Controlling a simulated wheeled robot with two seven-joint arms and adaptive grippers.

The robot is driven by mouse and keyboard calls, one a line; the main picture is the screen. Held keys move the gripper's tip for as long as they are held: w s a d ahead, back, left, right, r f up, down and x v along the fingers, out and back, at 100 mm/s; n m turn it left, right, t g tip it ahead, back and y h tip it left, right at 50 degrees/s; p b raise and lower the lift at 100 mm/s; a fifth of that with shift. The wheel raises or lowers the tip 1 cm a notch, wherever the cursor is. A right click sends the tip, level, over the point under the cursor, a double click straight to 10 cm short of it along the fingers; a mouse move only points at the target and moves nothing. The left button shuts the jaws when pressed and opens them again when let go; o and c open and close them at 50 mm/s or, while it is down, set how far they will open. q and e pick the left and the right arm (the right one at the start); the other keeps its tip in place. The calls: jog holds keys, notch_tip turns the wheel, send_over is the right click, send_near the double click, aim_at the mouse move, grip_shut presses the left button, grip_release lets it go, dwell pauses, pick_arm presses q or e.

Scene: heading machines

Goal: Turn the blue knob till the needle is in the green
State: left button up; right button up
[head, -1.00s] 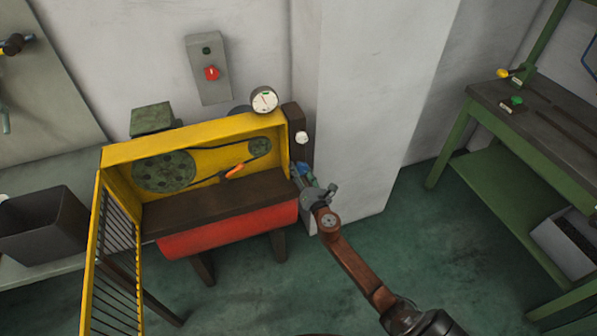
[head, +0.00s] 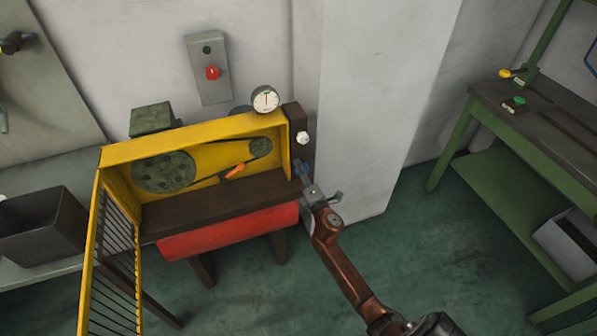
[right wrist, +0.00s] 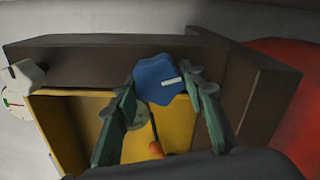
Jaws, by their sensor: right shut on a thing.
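The blue knob (right wrist: 158,80) sits between the green fingers of my right gripper (right wrist: 166,88) in the right wrist view, its white pointer mark toward the right. My right gripper (head: 309,184) is shut on it at the machine's right side in the head view, where a little blue (head: 304,171) shows at the fingertips. The round white gauge (head: 265,100) stands on the machine's top right corner, its needle close to upright. Part of the gauge also shows at the left edge of the wrist view (right wrist: 14,106); the needle's exact place against the green is too small to tell.
A white knob (head: 302,138) sits above the blue one on the dark post. The yellow housing (head: 190,140) is open, with wheels and an orange-handled part inside. Its barred guard (head: 110,270) hangs open at left. A red knob (head: 212,72) is on a wall box.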

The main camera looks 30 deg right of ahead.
jog(key=shift+r+m, duration=0.25)
jog(key=shift+m, duration=0.15)
jog(key=o, duration=1.2)
jog(key=shift+f, duration=0.15)
jog(key=shift+c, duration=0.2)
jog(key=shift+f, duration=0.1)
jog(key=v, duration=1.2)
